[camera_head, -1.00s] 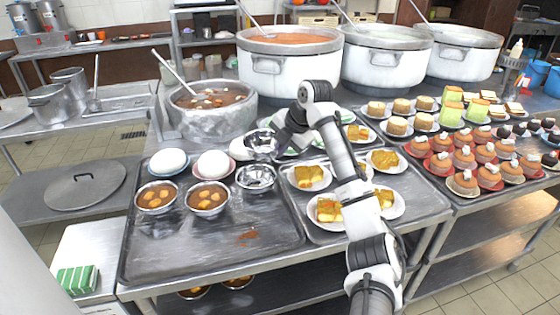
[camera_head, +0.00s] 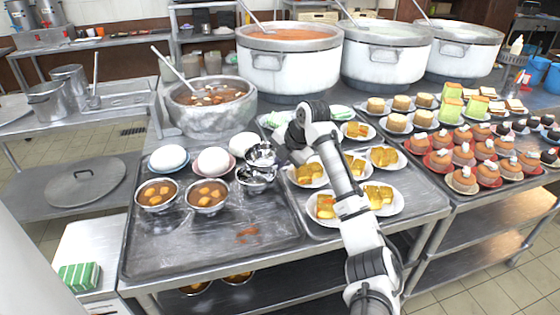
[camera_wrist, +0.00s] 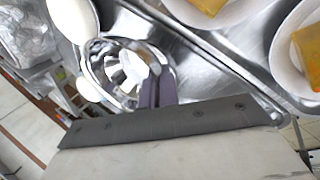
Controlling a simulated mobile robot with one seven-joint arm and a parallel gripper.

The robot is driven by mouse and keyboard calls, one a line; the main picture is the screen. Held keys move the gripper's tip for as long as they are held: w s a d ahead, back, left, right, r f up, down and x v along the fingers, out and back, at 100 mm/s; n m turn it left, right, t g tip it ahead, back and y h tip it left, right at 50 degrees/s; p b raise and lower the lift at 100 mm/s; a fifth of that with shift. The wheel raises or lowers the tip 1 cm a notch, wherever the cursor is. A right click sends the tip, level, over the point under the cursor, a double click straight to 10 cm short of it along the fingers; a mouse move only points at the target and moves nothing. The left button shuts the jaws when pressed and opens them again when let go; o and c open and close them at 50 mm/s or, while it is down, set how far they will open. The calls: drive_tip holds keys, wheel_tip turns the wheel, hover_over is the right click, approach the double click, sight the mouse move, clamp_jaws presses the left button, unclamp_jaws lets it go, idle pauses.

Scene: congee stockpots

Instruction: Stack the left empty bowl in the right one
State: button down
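One empty steel bowl (camera_head: 262,154) is held by my gripper (camera_head: 279,156) at its right side. It is tilted and sits right above the other empty steel bowl (camera_head: 252,182), overlapping it in the head view. I cannot tell whether the two touch or how far the upper one is inside the lower. The lower bowl stands on the dark tray near its back right corner. In the wrist view, the gripper fingers (camera_wrist: 158,88) are close together at the rim of the shiny held bowl (camera_wrist: 122,68).
Two filled bowls (camera_head: 157,194) stand on the tray (camera_head: 215,250) at left. White buns (camera_head: 168,158) on plates are behind them. Plates of yellow pastries (camera_head: 325,206) are close on the right. A large soup pot (camera_head: 212,122) stands behind.

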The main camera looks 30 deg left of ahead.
drive_tip(key=shift+f, duration=0.15)
drive_tip(key=c, duration=1.6)
unclamp_jaws()
drive_tip(key=shift+c, duration=0.2)
